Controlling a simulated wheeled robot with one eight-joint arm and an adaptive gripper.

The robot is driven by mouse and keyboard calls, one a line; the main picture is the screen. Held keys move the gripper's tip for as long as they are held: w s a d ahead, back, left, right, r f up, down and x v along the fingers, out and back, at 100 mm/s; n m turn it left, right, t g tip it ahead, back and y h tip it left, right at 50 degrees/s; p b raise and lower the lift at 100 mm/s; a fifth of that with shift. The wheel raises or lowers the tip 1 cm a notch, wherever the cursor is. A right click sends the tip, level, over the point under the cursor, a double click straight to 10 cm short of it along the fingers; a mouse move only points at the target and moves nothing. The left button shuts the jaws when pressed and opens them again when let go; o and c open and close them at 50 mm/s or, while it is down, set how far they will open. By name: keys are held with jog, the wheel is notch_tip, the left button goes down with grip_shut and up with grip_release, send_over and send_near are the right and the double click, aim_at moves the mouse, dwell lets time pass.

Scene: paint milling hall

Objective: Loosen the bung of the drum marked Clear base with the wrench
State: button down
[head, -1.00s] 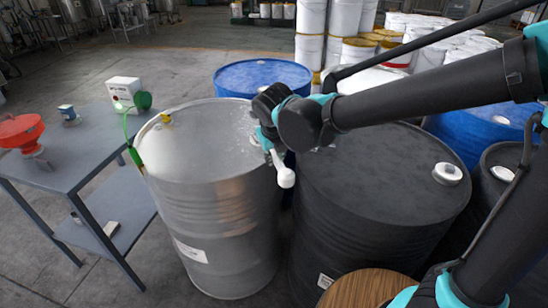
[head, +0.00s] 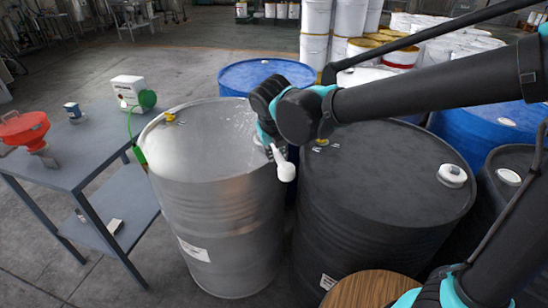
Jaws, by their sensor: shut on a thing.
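A bare steel drum (head: 215,215) stands left of centre, with a yellow bung (head: 170,117) at the far left of its lid. A black drum (head: 385,185) stands right of it, with a white cap (head: 452,175) and a small yellow fitting (head: 322,142) on its lid. Both drums have white labels too small to read. My gripper (head: 268,138) is over the right rim of the steel drum, near the gap between the drums. It appears shut on a white, round-ended tool, likely the wrench (head: 285,170). My wrist partly hides the jaws and the lid there.
A grey table (head: 85,150) at left holds a red funnel (head: 22,128), a white box (head: 127,90) and a green item (head: 147,99). Blue drums (head: 262,74) stand behind and right. A wooden round top (head: 375,290) is in front.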

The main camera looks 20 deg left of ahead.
jog(key=shift+r, duration=1.65)
